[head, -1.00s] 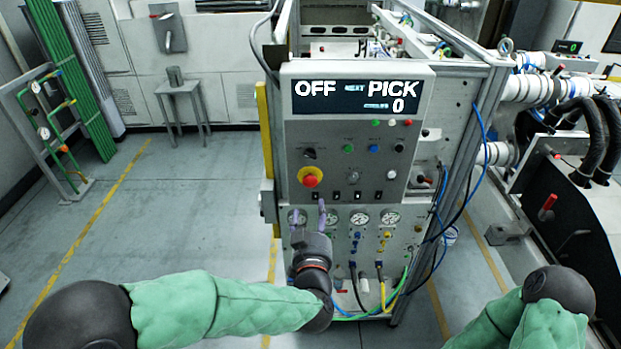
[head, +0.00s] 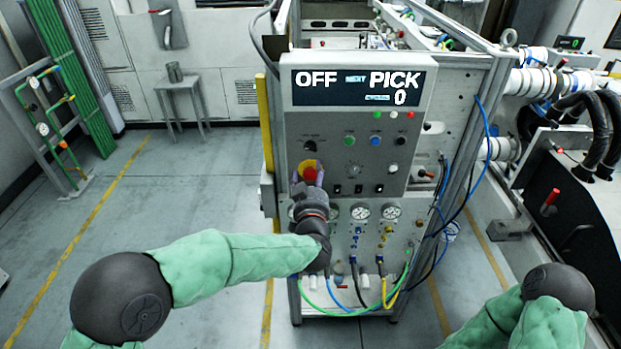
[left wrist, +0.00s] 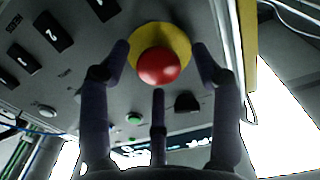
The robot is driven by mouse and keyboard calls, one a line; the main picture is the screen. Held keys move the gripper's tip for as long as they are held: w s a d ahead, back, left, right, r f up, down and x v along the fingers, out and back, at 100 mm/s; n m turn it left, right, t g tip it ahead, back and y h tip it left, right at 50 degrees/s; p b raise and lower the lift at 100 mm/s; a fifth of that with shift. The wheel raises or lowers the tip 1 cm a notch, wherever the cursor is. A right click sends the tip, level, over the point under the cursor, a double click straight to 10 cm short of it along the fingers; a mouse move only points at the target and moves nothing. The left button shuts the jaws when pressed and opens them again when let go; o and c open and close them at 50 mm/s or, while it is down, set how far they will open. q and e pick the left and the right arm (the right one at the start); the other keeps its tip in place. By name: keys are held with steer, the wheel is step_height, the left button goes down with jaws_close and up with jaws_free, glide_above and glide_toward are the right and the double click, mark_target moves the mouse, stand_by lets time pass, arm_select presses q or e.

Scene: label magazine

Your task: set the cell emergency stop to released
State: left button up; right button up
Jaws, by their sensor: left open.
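The cell emergency stop is a red mushroom button (head: 309,174) on a yellow disc, low on the left of the grey control panel. It also shows large in the left wrist view (left wrist: 158,67), with the yellow disc (left wrist: 178,38) behind it. My left gripper (head: 308,185) is at the button, its fingers spread around it. In the left wrist view the open fingers (left wrist: 160,75) stand on either side of the red head, with a third finger below it in the picture. I see no finger clearly touching the button. The panel display (head: 357,91) reads OFF, NEXT PICK, 0.
A black selector knob (head: 310,146) sits above the button. Green, blue and white buttons (head: 375,141) and small black switches (head: 337,188) are to its right. Gauges (head: 361,211) and hoses (head: 386,290) are below.

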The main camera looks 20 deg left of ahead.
arm_select(q)
steer(key=shift+w+r, duration=0.1)
jaws_close()
steer(key=shift+p+v, duration=0.35)
steer(key=shift+v, duration=0.45)
steer(key=shift+r, duration=0.1)
steer(key=shift+c, duration=0.4)
jaws_free()
steer(key=shift+o, duration=0.4)
